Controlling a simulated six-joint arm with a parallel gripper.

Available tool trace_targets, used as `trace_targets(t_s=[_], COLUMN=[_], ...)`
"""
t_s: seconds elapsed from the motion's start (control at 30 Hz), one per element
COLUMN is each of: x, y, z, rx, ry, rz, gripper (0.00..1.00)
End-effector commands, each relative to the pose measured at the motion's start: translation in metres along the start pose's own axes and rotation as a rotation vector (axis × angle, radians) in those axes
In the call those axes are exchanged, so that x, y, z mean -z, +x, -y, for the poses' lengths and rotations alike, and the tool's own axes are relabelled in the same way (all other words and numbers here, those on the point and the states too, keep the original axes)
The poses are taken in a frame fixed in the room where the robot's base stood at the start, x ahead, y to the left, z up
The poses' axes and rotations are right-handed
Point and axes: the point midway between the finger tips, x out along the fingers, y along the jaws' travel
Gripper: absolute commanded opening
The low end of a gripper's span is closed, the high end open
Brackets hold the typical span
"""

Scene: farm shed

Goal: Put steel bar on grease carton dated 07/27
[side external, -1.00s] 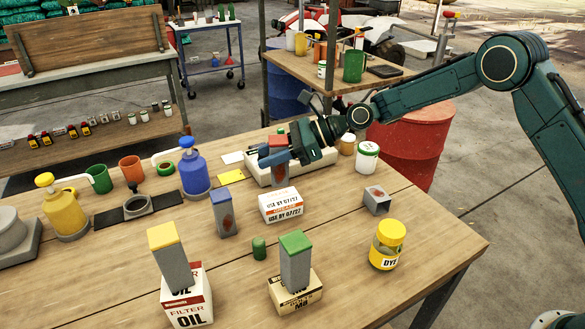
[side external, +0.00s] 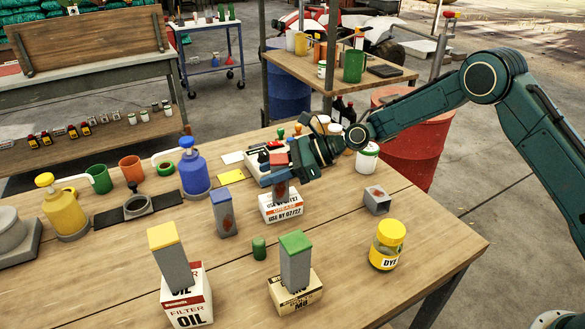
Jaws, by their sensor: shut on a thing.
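My gripper (side external: 280,177) is shut on a grey steel bar (side external: 282,193) with a red top and a rust-coloured patch. It holds the bar upright over the white and orange grease carton (side external: 283,211), marked USE BY 07/27. The bar's lower end overlaps the carton's top in the picture; I cannot tell whether they touch. My fingers hide part of the bar.
A blue-topped bar (side external: 226,215) stands left of the carton. In front, a yellow-topped bar (side external: 172,258) and a green-topped bar (side external: 295,262) stand on cartons. A short green cylinder (side external: 259,248), grey block (side external: 377,201) and yellow-lidded jar (side external: 387,246) are nearby.

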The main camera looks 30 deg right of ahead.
Motion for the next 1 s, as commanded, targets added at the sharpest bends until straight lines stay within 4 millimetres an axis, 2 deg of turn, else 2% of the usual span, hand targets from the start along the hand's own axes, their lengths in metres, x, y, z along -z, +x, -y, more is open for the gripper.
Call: trace_targets(t_s=[0.17,0.2,0.3,0.73,1.0], x=[0.001,0.002,0.002,-0.001,0.0], y=[0.001,0.001,0.001,-0.001,-0.027], z=[0.0,0.0,0.0,0.0,0.001], rx=[0.0,0.0,0.0,0.001,0.003], ry=[-0.001,0.0,0.0,0.0,0.002], rz=[0.002,0.0,0.0,0.0,0.0], gripper=[0.06,0.4,0.58,0.58,0.58])
